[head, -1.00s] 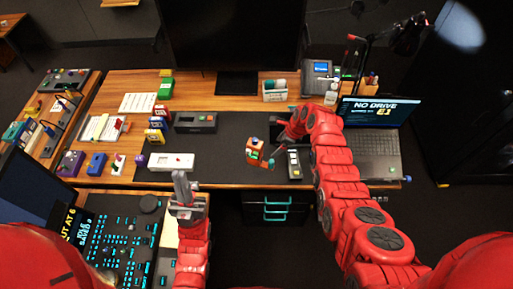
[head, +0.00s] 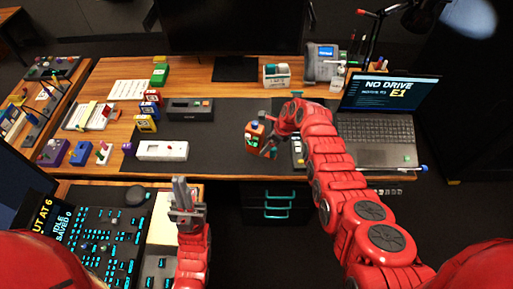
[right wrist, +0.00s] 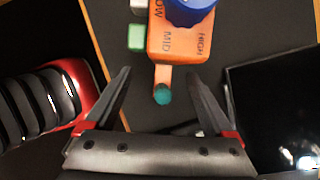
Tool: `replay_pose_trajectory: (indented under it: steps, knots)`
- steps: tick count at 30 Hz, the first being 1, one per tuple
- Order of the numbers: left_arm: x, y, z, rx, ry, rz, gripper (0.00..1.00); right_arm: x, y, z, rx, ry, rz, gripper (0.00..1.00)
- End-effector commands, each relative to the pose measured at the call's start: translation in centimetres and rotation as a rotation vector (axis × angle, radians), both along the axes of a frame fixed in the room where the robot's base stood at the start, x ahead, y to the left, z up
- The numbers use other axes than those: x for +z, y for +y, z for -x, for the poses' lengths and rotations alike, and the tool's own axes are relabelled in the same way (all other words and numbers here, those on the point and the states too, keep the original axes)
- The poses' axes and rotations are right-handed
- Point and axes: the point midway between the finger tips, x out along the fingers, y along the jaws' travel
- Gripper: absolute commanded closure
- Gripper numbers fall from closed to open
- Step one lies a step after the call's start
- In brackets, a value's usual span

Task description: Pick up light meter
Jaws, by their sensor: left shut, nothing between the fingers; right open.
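An orange device (head: 253,138), which looks to be the light meter, stands on the dark desk mat near its front edge. In the right wrist view the orange device (right wrist: 178,45) shows MID and HIGH lettering, a blue round top, a green block at its side and a short stem with a teal tip. My right gripper (right wrist: 160,76) is open, with the stem in view between its fingers; contact cannot be told. In the head view my right gripper (head: 274,131) is just right of the device, partly hidden. My left gripper (head: 181,190) is shut and empty, in front of the desk.
A grey handheld unit (head: 297,151) lies right of the orange device, partly behind my arm. A laptop (head: 380,140) stands further right. A white box (head: 162,150) and a dark box (head: 190,109) lie to the left. The mat between is clear.

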Motion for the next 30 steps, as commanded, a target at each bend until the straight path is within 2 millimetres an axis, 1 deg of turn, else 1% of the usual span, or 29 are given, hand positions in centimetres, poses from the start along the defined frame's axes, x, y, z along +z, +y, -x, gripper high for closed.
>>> replay_pose_trajectory:
  steps: [1, 5, 8, 18, 20, 23, 30]
  knots:
    - [-0.6, 0.0, 0.0, 0.0, 0.0, 0.0, 1.0, -0.5, 0.1, -0.1, 0.001, -0.001, 0.0, 0.12]
    - [-0.9, 0.0, 0.0, 0.0, 0.0, 0.0, 1.0, -0.6, 0.2, -0.2, 0.001, -0.001, 0.0, 0.12]
    - [-2.0, 0.0, 0.0, 0.0, -0.001, 0.0, 1.0, -1.2, 0.4, -0.4, 0.0, -0.002, 0.0, 0.12]
    - [-8.2, 0.0, 0.0, 0.0, 0.0, 0.0, 1.0, -4.4, 1.8, -1.6, 0.002, -0.002, 0.0, 0.12]
    - [-8.9, 0.0, 0.0, 0.0, 0.0, 0.0, 1.0, -4.8, 2.0, -1.6, 0.003, -0.003, 0.0, 0.12]
    - [-9.3, 0.0, 0.0, 0.0, 0.0, 0.0, 1.0, -5.0, 2.2, -1.7, 0.002, -0.002, 0.0, 0.12]
    - [-9.1, 0.0, 0.0, 0.0, 0.0, 0.0, 1.0, -4.7, 2.2, -1.7, 0.001, -0.002, 0.0, 0.12]
